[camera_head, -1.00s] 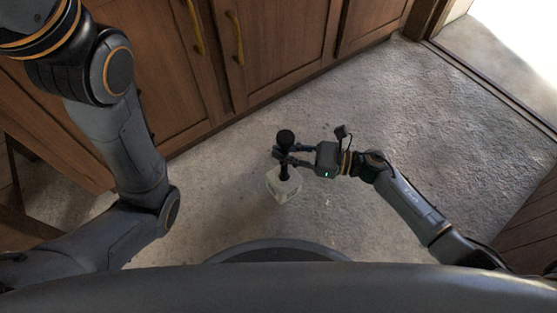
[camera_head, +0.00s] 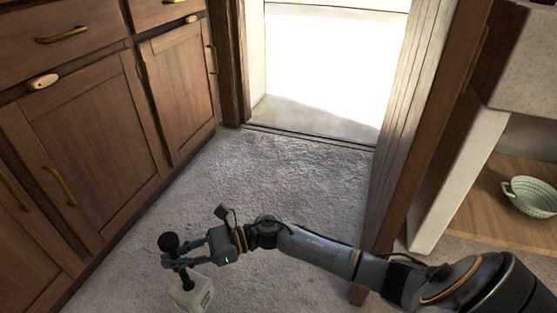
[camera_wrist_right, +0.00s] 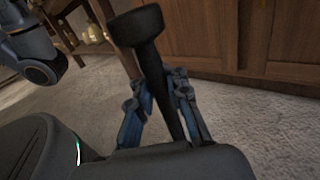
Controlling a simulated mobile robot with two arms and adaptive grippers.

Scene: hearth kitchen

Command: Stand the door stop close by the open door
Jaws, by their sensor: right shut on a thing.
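The door stop (camera_head: 193,294) has a pale block base and a dark upright stem with a round knob on top. My right gripper (camera_head: 175,257) is shut around the stem below the knob. In the right wrist view the dark stem and knob (camera_wrist_right: 140,27) stand between the two fingers, slightly tilted in the picture, and the base is hidden. I cannot tell whether the base clears the floor. The open door (camera_head: 412,120) stands at the right of the bright doorway (camera_head: 330,65), well ahead and to the right of the door stop. My left gripper is not in view.
Wooden cabinets (camera_head: 85,155) with brass handles line the left side. The grey floor (camera_head: 290,185) between them and the door is clear. A low wooden shelf with a green bowl (camera_head: 533,198) is at the right, beyond the door.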

